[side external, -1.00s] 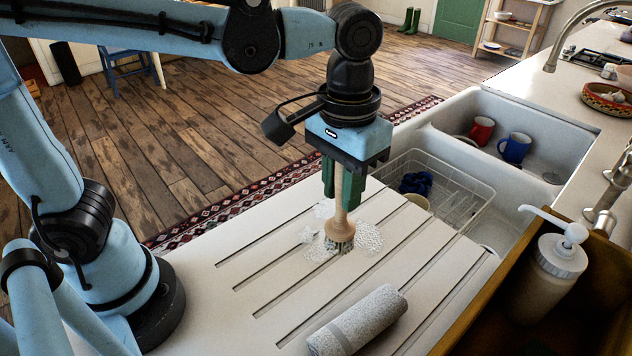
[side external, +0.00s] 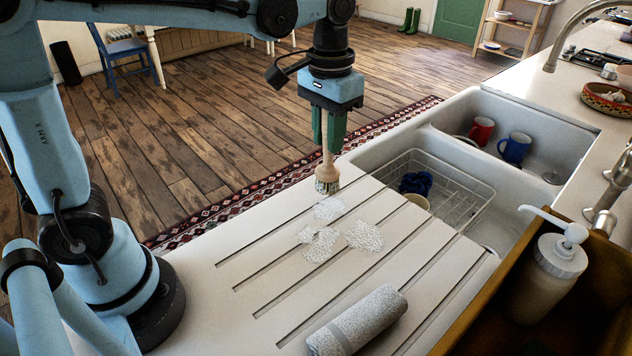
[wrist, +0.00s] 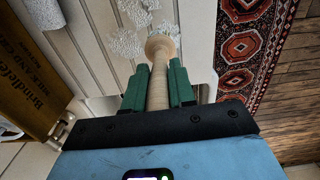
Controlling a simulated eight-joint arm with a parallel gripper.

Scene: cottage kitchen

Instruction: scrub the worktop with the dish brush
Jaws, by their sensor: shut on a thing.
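My gripper (side external: 327,147) is shut on the wooden handle of the dish brush (side external: 326,180). The brush is upright, bristles down, over the far edge of the pale grooved worktop (side external: 395,265). I cannot tell whether the bristles touch the surface. Several white foam patches (side external: 364,236) lie on the worktop nearer the camera than the brush. In the wrist view, the green fingers of my gripper (wrist: 159,66) flank the pale handle (wrist: 158,88), and the round brush head (wrist: 160,45) hides its bristles. Foam (wrist: 126,43) shows beside the head.
A rolled grey towel (side external: 358,322) lies at the worktop's front. On the right are a sink with a wire rack (side external: 462,205), a red mug (side external: 481,130) and a blue mug (side external: 515,147).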

